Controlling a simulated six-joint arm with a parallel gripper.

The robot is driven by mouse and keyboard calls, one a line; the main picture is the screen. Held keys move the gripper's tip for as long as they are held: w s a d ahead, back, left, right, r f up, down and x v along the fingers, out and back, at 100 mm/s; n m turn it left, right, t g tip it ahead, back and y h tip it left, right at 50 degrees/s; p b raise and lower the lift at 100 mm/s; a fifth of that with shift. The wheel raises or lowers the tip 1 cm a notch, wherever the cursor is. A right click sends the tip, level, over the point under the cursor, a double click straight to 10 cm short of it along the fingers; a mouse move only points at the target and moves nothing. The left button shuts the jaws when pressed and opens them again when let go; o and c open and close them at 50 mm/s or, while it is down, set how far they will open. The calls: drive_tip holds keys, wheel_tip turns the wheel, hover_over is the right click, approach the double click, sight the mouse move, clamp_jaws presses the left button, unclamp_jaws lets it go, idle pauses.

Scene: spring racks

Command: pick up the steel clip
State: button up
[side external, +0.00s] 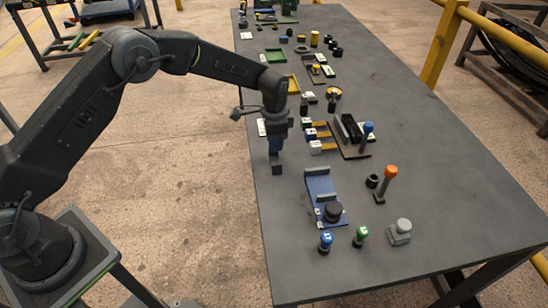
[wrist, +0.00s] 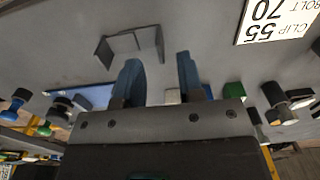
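The steel clip (wrist: 130,42) is a grey, angular bracket with upturned ends. In the wrist view it lies on the dark grey table, beyond my fingertips and mostly to the left of the middle between them. My gripper (wrist: 158,62) has two blue fingers standing apart with nothing between them, so it is open. In the side view my gripper (side external: 275,153) points down over the table's left edge area. A small grey piece (side external: 277,169) just under the fingers looks like the clip. Whether a finger touches it cannot be told.
A white card (wrist: 275,22) reads "CLIP 55 BOLT 70". On the table (side external: 440,215), a blue fixture (side external: 318,184) stands right of my gripper, with blue (side external: 325,242) and green (side external: 360,236) knobs nearer the front.

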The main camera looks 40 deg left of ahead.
sight(273, 156)
wheel_tip(273, 156, down, 4)
drive_tip(key=shift+a+f, duration=0.1)
drive_tip(key=shift+a, duration=0.05)
clamp_jaws()
idle(0.4)
